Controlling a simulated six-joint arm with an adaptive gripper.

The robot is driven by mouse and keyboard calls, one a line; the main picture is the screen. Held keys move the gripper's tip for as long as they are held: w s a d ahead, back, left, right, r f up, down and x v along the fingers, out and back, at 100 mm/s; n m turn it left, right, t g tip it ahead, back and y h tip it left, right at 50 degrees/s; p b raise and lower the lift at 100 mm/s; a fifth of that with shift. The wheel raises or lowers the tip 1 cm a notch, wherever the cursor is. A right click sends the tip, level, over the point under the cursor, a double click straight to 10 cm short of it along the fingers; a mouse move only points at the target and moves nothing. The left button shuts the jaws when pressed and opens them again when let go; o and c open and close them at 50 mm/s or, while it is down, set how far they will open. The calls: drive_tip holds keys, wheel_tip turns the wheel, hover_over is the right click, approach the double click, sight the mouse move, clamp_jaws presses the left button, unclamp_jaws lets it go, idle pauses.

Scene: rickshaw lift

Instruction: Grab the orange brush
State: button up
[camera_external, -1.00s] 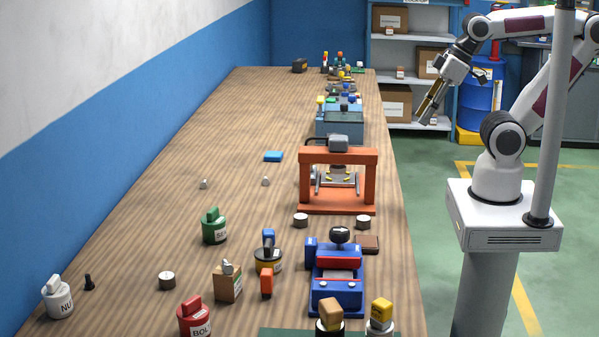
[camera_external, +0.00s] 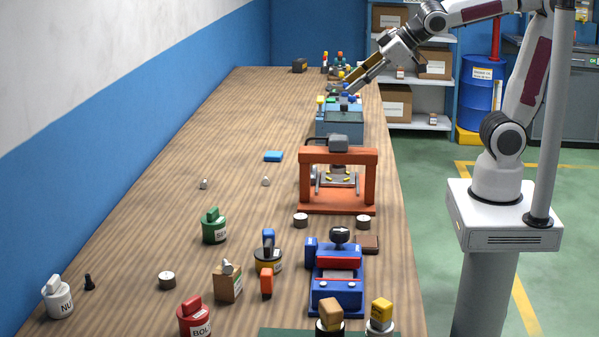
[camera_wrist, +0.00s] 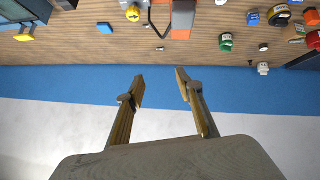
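A small upright orange piece (camera_external: 267,281), which looks like the orange brush, stands on the near part of the workbench in the external view. It is beside a tan box (camera_external: 228,284) and in front of a yellow-and-black tin with a blue top (camera_external: 268,256). It is too small to make out bristles. My gripper (camera_external: 350,84) is over the far right part of the bench, well away from it. In the wrist view my gripper (camera_wrist: 160,75) has its two fingers apart with nothing between them.
An orange press frame (camera_external: 338,182) and a blue vise (camera_external: 337,280) stand along the bench's right side. A green container (camera_external: 214,228) and a red one (camera_external: 194,319) stand nearby. The bench's left middle is mostly clear, bounded by the wall.

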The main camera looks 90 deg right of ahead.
drive_tip(key=w+a+n+t+y, duration=0.1)
drive_tip(key=w+a+n+y, duration=0.1)
drive_tip(key=w+a, duration=0.35)
drive_tip(key=w+a+r+n+t+y, duration=0.1)
drive_tip(key=w+a+n, duration=0.15)
drive_tip(key=w, duration=0.65)
drive_tip(key=w+a+n+t+y, duration=0.1)
drive_tip(key=w+a+t+y, duration=0.1)
drive_tip(key=w+a, duration=0.45)
drive_tip(key=w+a+f+n+g+y, duration=0.1)
drive_tip(key=w+a+f+n+y, duration=0.2)
drive_tip(key=w+a, duration=0.3)
drive_tip(key=n+g+y, duration=0.7)
drive_tip(key=n+g, duration=0.1)
drive_tip(key=g, duration=0.4)
approach(267, 283)
drive_tip(key=shift+d+r, duration=0.25)
drive_tip(key=shift+a, duration=0.1)
drive_tip(key=shift+x, duration=1.25)
